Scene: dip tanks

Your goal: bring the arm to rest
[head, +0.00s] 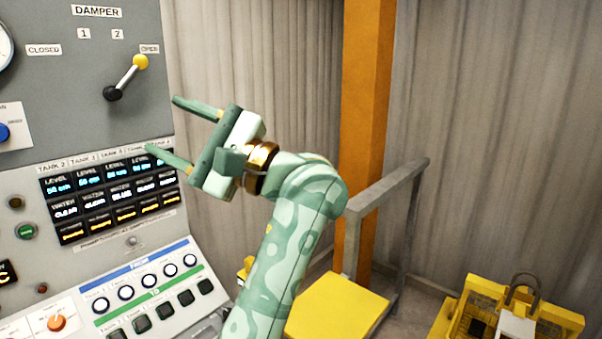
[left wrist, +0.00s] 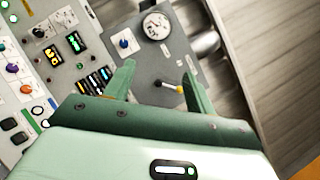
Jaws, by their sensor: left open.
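My left gripper (head: 163,124) is open and empty in front of the grey control panel (head: 60,90). Its two green fingers point left toward the panel, just below and right of the damper lever (head: 126,78). The lever's yellow knob is tilted up to the right, by the OPEN label. In the left wrist view the open fingers (left wrist: 158,72) frame the panel, and the lever (left wrist: 172,88) shows between them, near the right finger. Nothing is between the fingers, and I see no contact with the lever. My right gripper is not in view.
A tank display (head: 110,195) and a sloped desk of buttons (head: 150,290) lie below the lever. An orange post (head: 367,100), a grey rail (head: 390,190) and a yellow block (head: 335,305) stand to the right. Yellow equipment (head: 510,310) sits at the lower right.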

